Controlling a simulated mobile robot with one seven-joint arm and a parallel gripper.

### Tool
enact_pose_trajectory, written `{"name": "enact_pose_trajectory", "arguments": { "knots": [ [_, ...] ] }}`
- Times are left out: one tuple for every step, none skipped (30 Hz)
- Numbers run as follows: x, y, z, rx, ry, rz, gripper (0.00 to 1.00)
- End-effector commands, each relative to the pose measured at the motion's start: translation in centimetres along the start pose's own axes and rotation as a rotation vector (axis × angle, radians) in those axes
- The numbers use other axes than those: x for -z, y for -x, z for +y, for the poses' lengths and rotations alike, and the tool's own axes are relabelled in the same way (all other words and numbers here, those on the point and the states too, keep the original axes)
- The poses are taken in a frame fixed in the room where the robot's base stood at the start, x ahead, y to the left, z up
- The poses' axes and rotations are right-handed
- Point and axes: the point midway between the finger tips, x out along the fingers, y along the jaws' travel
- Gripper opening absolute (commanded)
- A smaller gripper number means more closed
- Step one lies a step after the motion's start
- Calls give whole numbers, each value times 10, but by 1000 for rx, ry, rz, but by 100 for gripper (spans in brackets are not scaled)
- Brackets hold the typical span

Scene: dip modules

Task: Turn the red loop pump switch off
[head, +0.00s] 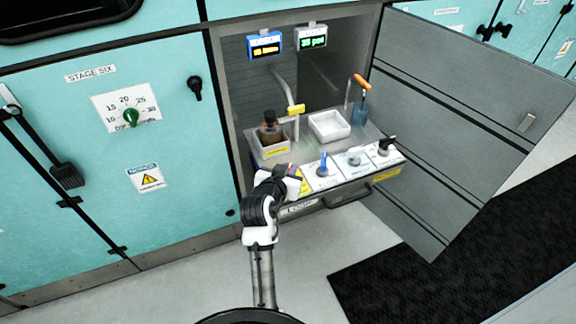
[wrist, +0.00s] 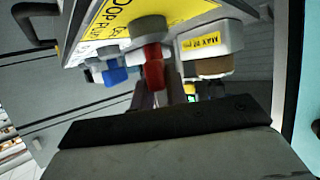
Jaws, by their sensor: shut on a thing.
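The red loop pump switch (wrist: 153,68) is a red lever on a grey round base. It sits next to a yellow label with partly readable black print (wrist: 150,14) in the wrist view. My gripper (wrist: 156,88) is shut on the red lever, with a finger on each side of it. In the head view my gripper (head: 287,177) is at the left end of the switch panel, and only a bit of red (head: 291,167) shows beside it. The rest of the switch is hidden there by my gripper.
A blue switch (head: 322,165) and two more knobs stand to the right on the white panel (head: 340,177). A brown bottle (head: 270,130) in a bin and an empty white tray (head: 329,125) are behind. The open door (head: 470,110) bounds the right side.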

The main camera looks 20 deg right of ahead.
Motion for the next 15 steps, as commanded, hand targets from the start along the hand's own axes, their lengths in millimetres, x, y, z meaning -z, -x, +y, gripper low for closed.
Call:
{"name": "enact_pose_trajectory", "arguments": {
  "knots": [
    [0, 0, -4, -36, -14, 0, 0],
    [0, 0, -3, -63, -24, 1, 0],
    [-1, 0, -4, -98, -40, 1, 0],
    [-1, -1, -3, -126, -51, 0, 0],
    [-1, 0, -4, -151, -63, 1, 0],
    [-1, -1, -3, -188, -77, 1, 0],
    [-2, -1, -3, -214, -88, 1, 0],
    [-1, -1, -3, -240, -100, 2, 0],
    [-2, -1, -3, -276, -115, 2, 0],
    [-2, -1, -4, -302, -125, 2, 0],
    [-2, -1, -3, -329, -138, 1, 0],
    [-2, -1, -4, -363, -152, 1, 0],
    [-2, -1, -3, -390, -162, 1, 0],
    [-2, -1, -3, -415, -174, 1, 0],
    [-2, -2, -3, -448, -187, 1, 0]
  ]
}}
